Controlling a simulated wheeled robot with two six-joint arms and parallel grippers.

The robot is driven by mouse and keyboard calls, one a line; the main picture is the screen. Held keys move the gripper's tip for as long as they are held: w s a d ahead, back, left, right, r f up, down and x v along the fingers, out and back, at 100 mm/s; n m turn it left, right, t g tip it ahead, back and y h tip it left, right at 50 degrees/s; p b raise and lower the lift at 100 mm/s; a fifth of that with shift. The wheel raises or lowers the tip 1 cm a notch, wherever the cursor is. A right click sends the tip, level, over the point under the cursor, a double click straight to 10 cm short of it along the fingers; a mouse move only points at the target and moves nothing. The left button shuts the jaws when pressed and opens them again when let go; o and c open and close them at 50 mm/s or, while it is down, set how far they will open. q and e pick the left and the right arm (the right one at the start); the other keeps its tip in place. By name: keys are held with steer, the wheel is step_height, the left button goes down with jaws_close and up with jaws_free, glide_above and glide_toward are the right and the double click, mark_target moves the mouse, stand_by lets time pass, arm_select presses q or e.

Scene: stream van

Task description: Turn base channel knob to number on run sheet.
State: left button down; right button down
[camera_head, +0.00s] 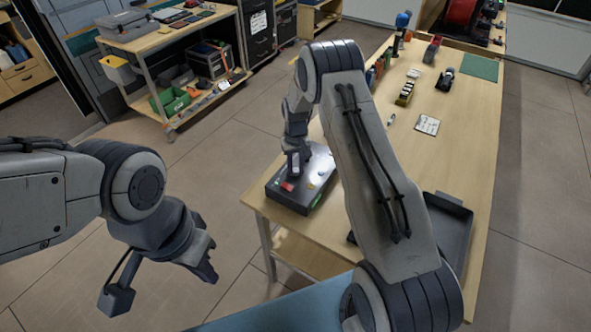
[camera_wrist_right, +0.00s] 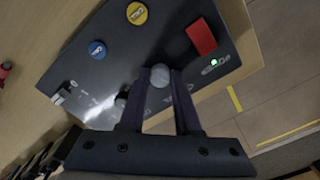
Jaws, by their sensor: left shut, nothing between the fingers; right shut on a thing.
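The base station is a dark box (camera_head: 288,190) on the near left corner of the long table; its panel (camera_wrist_right: 185,70) fills much of the right wrist view. My right gripper (camera_head: 294,172) points down at the panel, its fingers closed around a round grey knob (camera_wrist_right: 160,75). The knob's pointer and number cannot be read. A second grey knob (camera_wrist_right: 121,99) is partly hidden beside the left-hand finger. A printed white sheet (camera_head: 427,125), perhaps the run sheet, lies farther along the table; its text is too small to read. My left gripper (camera_head: 208,263) is shut and empty, off the table.
The panel also has a yellow button (camera_wrist_right: 137,13), a blue button (camera_wrist_right: 97,49), a red block (camera_wrist_right: 202,37) and a lit green lamp (camera_wrist_right: 214,62). A black tray (camera_head: 452,232) lies at the table's near right. A shelf cart (camera_head: 165,50) stands at the back left.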

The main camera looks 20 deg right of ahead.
mark_target(296, 169)
steer(key=shift+m+b, duration=0.35)
steer(key=shift+m, duration=0.65)
steer(key=c, duration=0.6)
jaws_free()
steer(key=shift+r, duration=0.1)
step_height(296, 169, up, 10)
steer(key=b, duration=0.2)
steer(key=shift+r, duration=0.2)
